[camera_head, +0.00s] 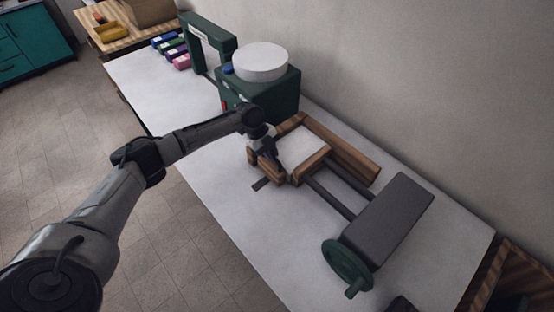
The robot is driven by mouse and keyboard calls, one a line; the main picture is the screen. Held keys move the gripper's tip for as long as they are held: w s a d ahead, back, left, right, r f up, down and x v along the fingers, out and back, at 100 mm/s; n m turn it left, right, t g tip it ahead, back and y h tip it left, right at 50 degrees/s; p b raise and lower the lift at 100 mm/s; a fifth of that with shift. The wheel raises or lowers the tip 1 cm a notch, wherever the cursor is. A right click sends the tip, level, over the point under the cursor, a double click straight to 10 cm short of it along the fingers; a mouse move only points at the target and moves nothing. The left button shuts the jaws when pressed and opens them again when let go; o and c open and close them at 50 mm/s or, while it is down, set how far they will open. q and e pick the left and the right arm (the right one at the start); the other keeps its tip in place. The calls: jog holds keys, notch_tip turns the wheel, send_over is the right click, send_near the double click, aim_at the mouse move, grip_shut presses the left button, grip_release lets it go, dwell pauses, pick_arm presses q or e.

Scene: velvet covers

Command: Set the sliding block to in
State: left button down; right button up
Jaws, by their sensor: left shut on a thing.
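The sliding block (303,146) looks like a pale-topped block with a wooden front, sitting in a wooden frame (345,150) on the white table. Two dark rails (340,192) run from it to a dark grey box (392,218) with a green handwheel (347,262). A gap shows between the block and the grey box. My left gripper (277,163) is at the block's left side, pointing down, shut on a part of the wooden piece there. The fingertips are small and partly hidden. My right gripper is not in view.
A dark green box with a white round top (260,62) stands just behind my left gripper. A green frame (208,42) and several coloured small packs (170,45) are farther back. The wall borders the table on the right. The table's front left is clear.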

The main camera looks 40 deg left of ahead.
pick_arm(q)
jog(key=c, duration=1.1)
grip_release()
jog(key=shift+r, duration=0.1)
jog(key=v, duration=1.3)
jog(key=shift+a+r+p, duration=0.15)
jog(key=shift+r+p, duration=0.15)
